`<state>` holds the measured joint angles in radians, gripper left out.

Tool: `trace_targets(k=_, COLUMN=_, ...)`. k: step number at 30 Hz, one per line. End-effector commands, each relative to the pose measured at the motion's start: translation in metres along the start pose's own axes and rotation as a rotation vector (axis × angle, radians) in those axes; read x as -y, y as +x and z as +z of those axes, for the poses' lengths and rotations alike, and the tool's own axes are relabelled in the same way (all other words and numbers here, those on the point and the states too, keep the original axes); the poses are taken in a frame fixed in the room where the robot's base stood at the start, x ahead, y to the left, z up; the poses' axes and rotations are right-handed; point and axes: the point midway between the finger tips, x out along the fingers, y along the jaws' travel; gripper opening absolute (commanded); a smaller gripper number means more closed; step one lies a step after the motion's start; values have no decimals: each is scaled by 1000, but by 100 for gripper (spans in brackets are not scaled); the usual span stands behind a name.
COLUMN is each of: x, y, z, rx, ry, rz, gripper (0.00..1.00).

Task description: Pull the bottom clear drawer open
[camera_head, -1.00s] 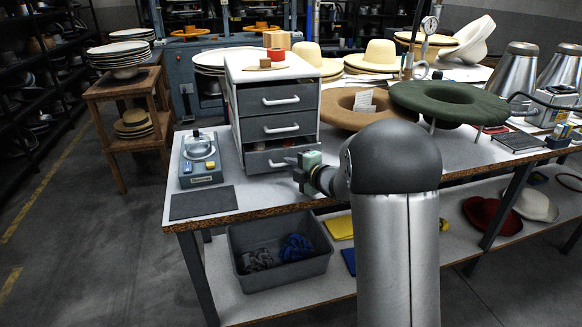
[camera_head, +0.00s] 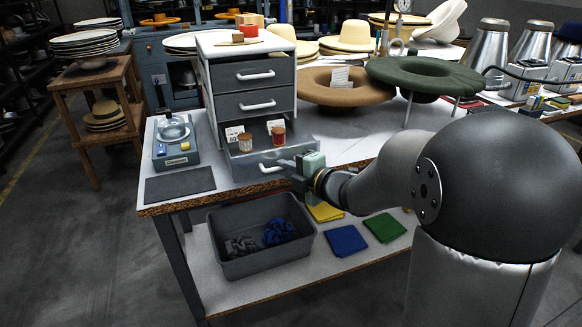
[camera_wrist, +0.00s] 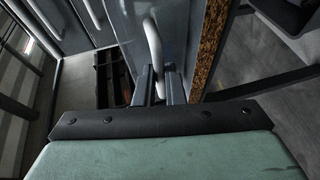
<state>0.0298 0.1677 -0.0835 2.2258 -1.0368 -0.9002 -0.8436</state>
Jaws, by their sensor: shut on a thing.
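The small grey drawer cabinet (camera_head: 204,70) stands on the workbench and has three drawers. Its bottom drawer (camera_head: 243,170) is pulled out toward me. Inside it show a brown-topped spool (camera_head: 245,143), a red spool (camera_head: 278,136) and white cards. My gripper (camera_head: 286,165) is shut on the drawer's white handle (camera_head: 267,168), at the right part of the front. In the wrist view the fingers (camera_wrist: 159,86) close around the pale handle bar (camera_wrist: 153,45). The upper two drawers are closed.
A button box (camera_head: 175,140) and dark mat (camera_head: 180,185) lie left of the cabinet. Brown (camera_head: 345,86) and green (camera_head: 425,76) hat forms stand to the right. Below the bench edge, a grey bin (camera_head: 262,262) sits on the lower shelf beside folded cloths.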

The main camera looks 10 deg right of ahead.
Motion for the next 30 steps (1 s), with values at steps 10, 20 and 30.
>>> trace_targets(k=10, x=0, y=0, z=1, rx=2, ry=1, rz=0, gripper=31)
trace_targets(k=20, x=-1, y=-6, z=1, rx=3, ry=0, rz=1, gripper=31)
trace_targets(k=30, x=-3, y=-75, z=2, rx=6, ry=0, rz=2, gripper=31)
